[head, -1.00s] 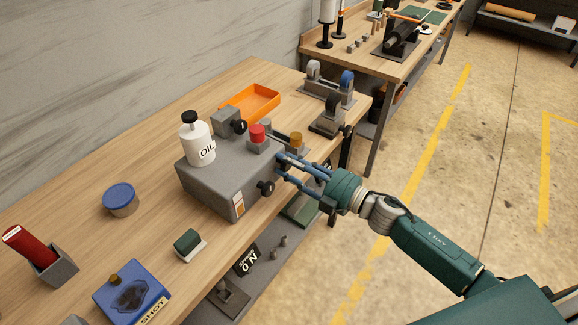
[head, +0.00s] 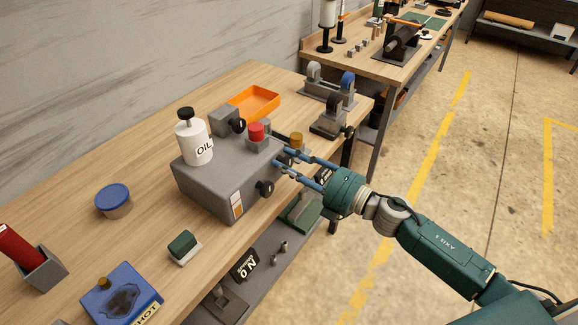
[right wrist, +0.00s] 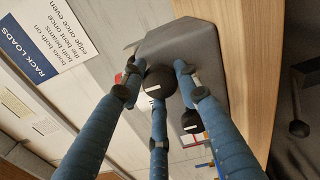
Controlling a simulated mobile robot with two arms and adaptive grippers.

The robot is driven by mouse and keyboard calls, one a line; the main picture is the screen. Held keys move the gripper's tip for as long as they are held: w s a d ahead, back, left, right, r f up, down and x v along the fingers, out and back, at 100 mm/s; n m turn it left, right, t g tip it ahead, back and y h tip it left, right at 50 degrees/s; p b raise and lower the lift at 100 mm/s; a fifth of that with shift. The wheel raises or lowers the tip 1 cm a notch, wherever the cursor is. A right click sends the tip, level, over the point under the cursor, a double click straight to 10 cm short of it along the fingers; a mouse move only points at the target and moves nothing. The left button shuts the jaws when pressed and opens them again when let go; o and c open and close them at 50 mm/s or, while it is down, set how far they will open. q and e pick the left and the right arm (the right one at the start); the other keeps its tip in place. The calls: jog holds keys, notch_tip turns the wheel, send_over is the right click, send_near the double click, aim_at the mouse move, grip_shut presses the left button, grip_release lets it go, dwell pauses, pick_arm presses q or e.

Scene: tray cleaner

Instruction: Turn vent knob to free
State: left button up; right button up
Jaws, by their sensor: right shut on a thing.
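The grey box unit (head: 215,180) stands on the bench near its front edge. My right gripper (head: 281,157) is at the right end of its front face. In the right wrist view its blue fingers (right wrist: 160,95) close around a round black knob (right wrist: 160,79) with a white mark. In the head view the fingers mostly hide this knob, and no label for it can be read. A second black knob (head: 264,188) sits lower on the front face, apart from the fingers; it also shows in the right wrist view (right wrist: 192,122). My left gripper is not in view.
On the unit stand a white oil bottle (head: 194,145) and a red button (head: 256,132). A brass-coloured knob (head: 296,139) is close behind the gripper. An orange tray (head: 253,101) and a blue-lidded jar (head: 114,201) are on the bench. Floor to the right is free.

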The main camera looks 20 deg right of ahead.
jog(key=shift+f+n, duration=0.1)
jog(key=shift+n, duration=0.2)
dwell(0.4)
jog(key=o, duration=1.1)
jog(key=shift+o, duration=0.2)
jog(key=v, duration=1.2)
